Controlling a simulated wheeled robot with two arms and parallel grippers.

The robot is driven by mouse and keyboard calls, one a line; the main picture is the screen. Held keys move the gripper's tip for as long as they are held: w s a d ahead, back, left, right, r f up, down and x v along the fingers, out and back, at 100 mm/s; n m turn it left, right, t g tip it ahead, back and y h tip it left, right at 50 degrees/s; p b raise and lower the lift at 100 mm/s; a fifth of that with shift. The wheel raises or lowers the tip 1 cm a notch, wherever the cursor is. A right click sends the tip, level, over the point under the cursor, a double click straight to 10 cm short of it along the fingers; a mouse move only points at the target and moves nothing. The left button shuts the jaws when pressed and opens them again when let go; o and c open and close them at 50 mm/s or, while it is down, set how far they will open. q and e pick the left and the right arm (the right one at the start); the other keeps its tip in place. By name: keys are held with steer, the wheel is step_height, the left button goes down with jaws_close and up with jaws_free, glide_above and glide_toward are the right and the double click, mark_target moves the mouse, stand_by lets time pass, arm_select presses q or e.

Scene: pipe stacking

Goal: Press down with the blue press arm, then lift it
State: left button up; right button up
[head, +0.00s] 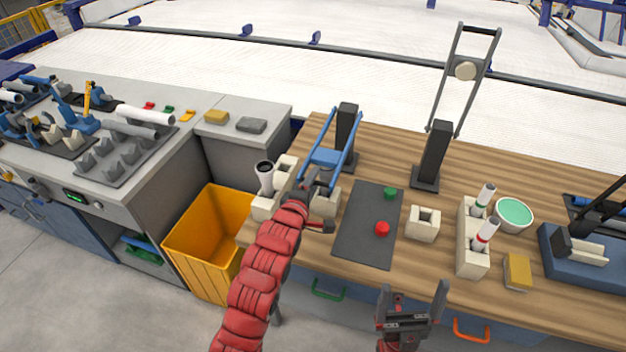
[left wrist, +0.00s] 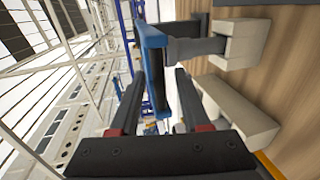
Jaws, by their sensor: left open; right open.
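The blue press arm (head: 325,157) is hinged on a black post (head: 346,128) at the left of the wooden bench and is swung down toward the front. In the left wrist view its blue bar (left wrist: 153,62) lies between or just beyond my fingers, and a dark grey plunger (left wrist: 195,49) reaches from it to a beige block (left wrist: 242,42). In the head view the beige block (head: 328,205) is partly hidden by my gripper. My left gripper (head: 314,186) is open at the front end of the press arm. My right gripper (head: 412,290) is open and empty at the bench front.
A grey pipe (head: 265,178) stands in a beige holder left of the press. A dark mat (head: 365,235) carries a green and a red cap. A second, grey press arm (head: 465,70) stands raised. A yellow bin (head: 205,245) is at the bench's left.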

arm_select(q)
jaws_close()
stand_by(1.4)
